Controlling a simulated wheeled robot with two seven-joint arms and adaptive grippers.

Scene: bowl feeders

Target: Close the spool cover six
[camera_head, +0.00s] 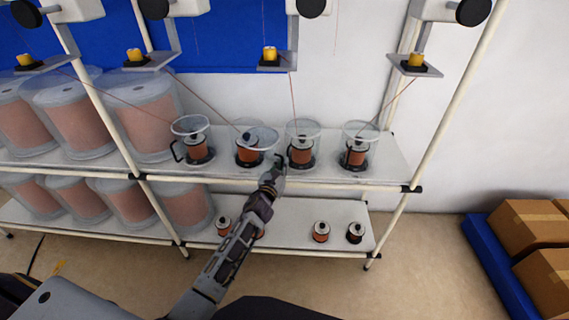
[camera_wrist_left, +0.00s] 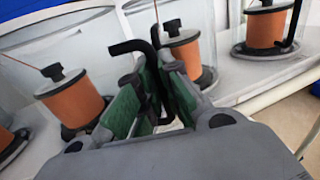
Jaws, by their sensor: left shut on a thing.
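Several clear cylindrical spool covers stand along the upper shelf (camera_head: 385,165), with copper spools (camera_head: 300,154) at them. The second cover from the left among the small ones (camera_head: 262,137) has its round rim forward and to the right of its spool (camera_head: 248,154), so it looks swung out. My left gripper (camera_head: 276,166) reaches to its front right. In the left wrist view, my left gripper's green-padded fingers (camera_wrist_left: 155,95) are shut on a bent black handle (camera_wrist_left: 134,47). Its join to the cover is partly hidden. I cannot read which cover is six. My right gripper is not in view.
Large covered spools (camera_head: 150,108) fill the left of the upper shelf, with more below. Small spools (camera_head: 321,231) stand on the lower shelf. Slanted white posts (camera_head: 455,85) frame the rack. Threads run down from yellow guides (camera_head: 270,54). Cardboard boxes (camera_head: 530,226) lie at right.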

